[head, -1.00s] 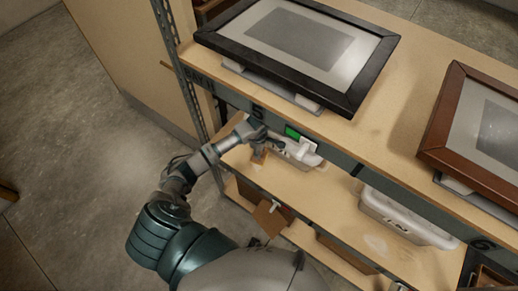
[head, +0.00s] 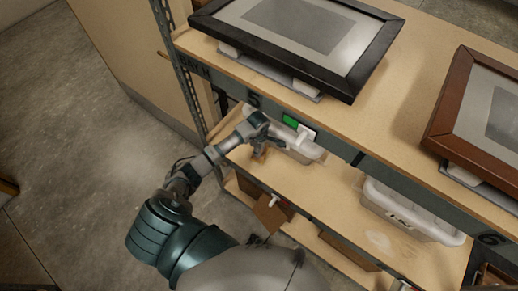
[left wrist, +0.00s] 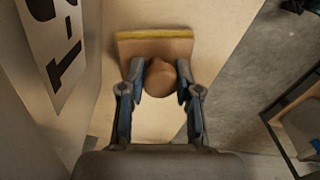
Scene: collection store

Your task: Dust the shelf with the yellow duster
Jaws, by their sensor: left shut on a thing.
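My left gripper (head: 266,145) is shut on the rounded wooden knob (left wrist: 160,78) of the duster (left wrist: 152,50). In the left wrist view the duster has a tan wooden body with a yellow edge along its far side. In the head view the duster (head: 258,155) is small and partly hidden under the fingers. It is over the left end of the middle shelf board (head: 300,180), beside a white bin. I cannot tell whether it touches the board. A pale, dust-like patch (head: 379,240) lies on this board farther right. My right gripper is not in view.
The white bin (head: 313,152) stands close right of my left gripper, and another labelled bin (head: 408,213) stands farther right. The upper shelf (head: 395,105) overhangs, holding a black frame (head: 350,83) and a brown frame (head: 447,113). A metal post (head: 182,75) stands left. Board between the bins is clear.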

